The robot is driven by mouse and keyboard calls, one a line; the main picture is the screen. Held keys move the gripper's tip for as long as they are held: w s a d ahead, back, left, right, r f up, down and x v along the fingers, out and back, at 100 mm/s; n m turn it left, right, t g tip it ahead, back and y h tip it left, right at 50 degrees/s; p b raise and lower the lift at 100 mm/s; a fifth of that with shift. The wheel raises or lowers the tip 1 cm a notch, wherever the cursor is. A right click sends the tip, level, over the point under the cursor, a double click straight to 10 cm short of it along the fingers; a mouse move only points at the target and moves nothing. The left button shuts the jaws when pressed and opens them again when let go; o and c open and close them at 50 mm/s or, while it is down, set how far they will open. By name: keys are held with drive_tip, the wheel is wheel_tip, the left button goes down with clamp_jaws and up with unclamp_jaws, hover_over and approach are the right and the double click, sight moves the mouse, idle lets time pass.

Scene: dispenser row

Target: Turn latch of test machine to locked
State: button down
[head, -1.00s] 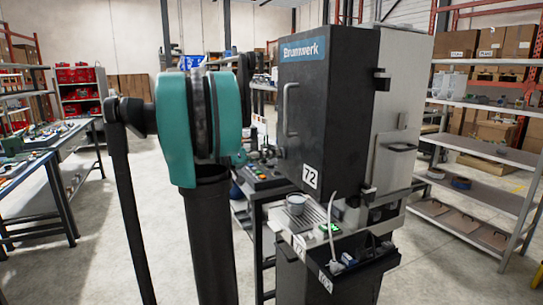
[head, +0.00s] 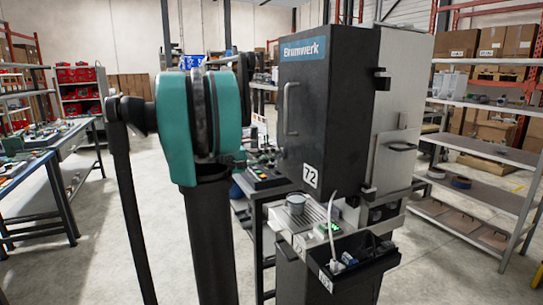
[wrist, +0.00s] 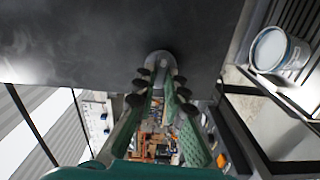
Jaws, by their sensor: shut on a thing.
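The test machine (head: 335,90) is a tall cabinet with a dark front, a Brumwerk sign and the number 72. Its dark face fills the top of the wrist view (wrist: 90,45). A small grey rounded latch (wrist: 158,60) sticks out from this face in the wrist view. My gripper (wrist: 160,78) has its black-padded fingertips on either side of the latch and is shut on it. The latch's far end and its marking cannot be made out. In the head view my teal and black arm hides most of the gripper.
A vertical bar handle (head: 288,110) is on the cabinet's front. Below it, a grey cup (head: 295,204) stands on a ledge, with a dark tray (head: 355,262) to its right. A control box (head: 265,177) sits behind my arm. Open floor (head: 85,265) lies to the left.

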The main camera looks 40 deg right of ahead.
drive_tip(key=shift+n, duration=0.6)
drive_tip(key=c, duration=1.6)
unclamp_jaws()
drive_tip(key=shift+w+a, duration=0.1)
drive_tip(key=v, duration=1.1)
drive_tip(key=shift+a, duration=0.4)
